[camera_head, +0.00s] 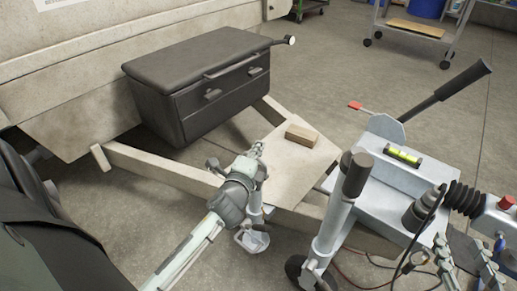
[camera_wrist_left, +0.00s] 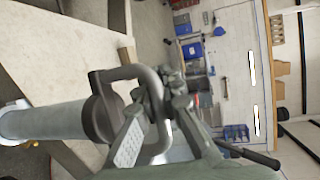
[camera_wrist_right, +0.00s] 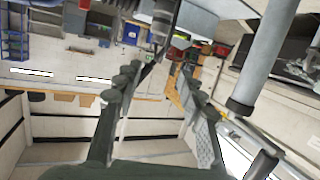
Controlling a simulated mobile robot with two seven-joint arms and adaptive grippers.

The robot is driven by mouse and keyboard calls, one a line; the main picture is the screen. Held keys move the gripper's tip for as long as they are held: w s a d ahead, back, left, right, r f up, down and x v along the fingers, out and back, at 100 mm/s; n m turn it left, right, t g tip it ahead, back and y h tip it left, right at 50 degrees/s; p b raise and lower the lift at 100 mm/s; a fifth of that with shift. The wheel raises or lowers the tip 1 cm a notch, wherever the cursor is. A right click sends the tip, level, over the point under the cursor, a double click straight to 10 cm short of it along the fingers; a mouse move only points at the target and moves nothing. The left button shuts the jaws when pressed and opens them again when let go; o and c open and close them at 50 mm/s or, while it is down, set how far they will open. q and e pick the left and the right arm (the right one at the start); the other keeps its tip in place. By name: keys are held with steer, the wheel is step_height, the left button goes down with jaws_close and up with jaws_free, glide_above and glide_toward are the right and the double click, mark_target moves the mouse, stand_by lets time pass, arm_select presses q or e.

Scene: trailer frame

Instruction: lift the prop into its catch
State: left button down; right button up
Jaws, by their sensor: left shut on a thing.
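The prop (camera_head: 255,207) is a pale post with a flat foot at its lower end, beside the trailer's drawbar. Its upper part is mostly hidden behind my left gripper (camera_head: 258,149). In the left wrist view, a bent grey handle (camera_wrist_left: 158,88) joins a dark collar on a grey tube (camera_wrist_left: 45,121). My left gripper is shut on this handle, with its fingers on either side of the bar. The catch cannot be made out. My right gripper (camera_wrist_right: 158,78) is open and empty; its fingers show at the lower right of the head view (camera_head: 463,256).
A jockey-wheel post (camera_head: 335,215) with a dark top stands right of the prop. The coupling (camera_head: 430,205), hand lever (camera_head: 450,92) and cables lie further right. A wooden block (camera_head: 302,135) sits on the drawbar plate. A black box (camera_head: 200,85) stands behind.

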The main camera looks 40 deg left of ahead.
arm_select(q)
step_height(320, 180, up, 3)
steer(key=shift+f+p, duration=0.1)
steer(key=shift+p, duration=0.9)
arm_select(e)
steer(key=s+d+f+g+h, duration=0.3)
steer(key=s+d+f+g, duration=0.2)
steer(key=d+f, duration=0.3)
steer(key=shift+s+f+m+g, duration=0.3)
steer(key=shift+f+m+g, duration=0.15)
steer(key=shift+f, duration=0.2)
arm_select(q)
steer(key=c, duration=1.6)
jaws_free()
steer(key=shift+c, duration=0.2)
steer(key=shift+f, duration=0.1)
steer(key=v, duration=1.2)
steer(key=shift+a, duration=0.1)
